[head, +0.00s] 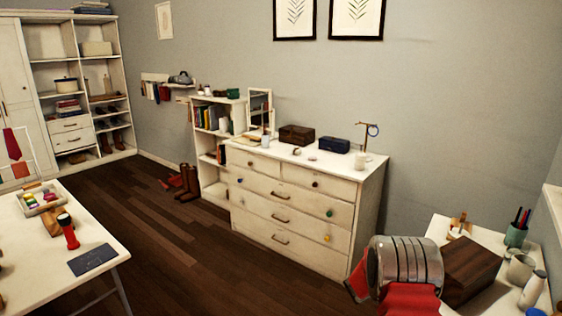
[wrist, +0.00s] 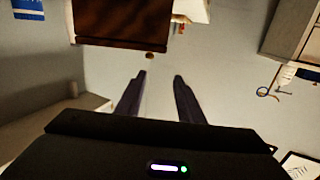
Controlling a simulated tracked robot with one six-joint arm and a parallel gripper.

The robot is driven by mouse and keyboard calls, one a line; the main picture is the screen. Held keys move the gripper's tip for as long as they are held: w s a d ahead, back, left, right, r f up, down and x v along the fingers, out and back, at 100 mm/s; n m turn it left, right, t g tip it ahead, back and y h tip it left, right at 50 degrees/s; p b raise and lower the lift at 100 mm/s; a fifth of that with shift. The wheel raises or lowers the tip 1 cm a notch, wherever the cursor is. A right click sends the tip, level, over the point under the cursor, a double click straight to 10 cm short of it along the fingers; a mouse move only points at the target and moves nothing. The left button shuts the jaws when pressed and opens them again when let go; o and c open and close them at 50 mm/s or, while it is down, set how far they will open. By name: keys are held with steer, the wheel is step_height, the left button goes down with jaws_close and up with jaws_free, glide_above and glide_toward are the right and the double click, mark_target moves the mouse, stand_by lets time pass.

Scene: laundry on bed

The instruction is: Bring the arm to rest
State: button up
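My gripper (wrist: 160,76) shows in the wrist view with its two dark fingers apart and nothing between them. Behind the fingertips is plain grey wall. In the head view a silver ribbed cylinder and red parts, which look like my arm, stand at the bottom right. The fingers cannot be made out there.
A dark brown box (head: 472,268) stands on the white table (head: 440,229) at the right, beside my arm. A brown box with a knob (wrist: 122,22) is at the wrist view's top. A white dresser (head: 290,207) stands behind; another white table (head: 22,240) is at left.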

steer(key=w+a+r+n+t+y, duration=0.2)
steer(key=a+r+y, duration=0.1)
steer(key=a+r, duration=0.35)
steer(key=w+a+r+n+t+y, duration=0.25)
steer(key=a+r+y, duration=0.2)
steer(key=r, duration=0.25)
steer(key=s+a+r+n+y, duration=0.3)
steer(key=s+a+r+y, duration=0.45)
steer(key=a, duration=0.65)
steer(key=s+a+r+n+g+y, duration=0.15)
steer(key=s+a, duration=0.35)
steer(key=s, duration=0.9)
steer(key=s+a+n+g, duration=0.3)
steer(key=s+a, duration=0.1)
steer(key=s, duration=1.1)
steer(key=s+d+f+g, duration=0.1)
steer(key=s+f+g, duration=0.1)
steer(key=s, duration=0.9)
steer(key=shift+s+f+n+h, duration=0.2)
steer(key=shift+f+n+h, duration=0.1)
steer(key=shift+f+h, duration=0.25)
steer(key=shift+s+f, duration=0.1)
steer(key=shift+c, duration=0.4)
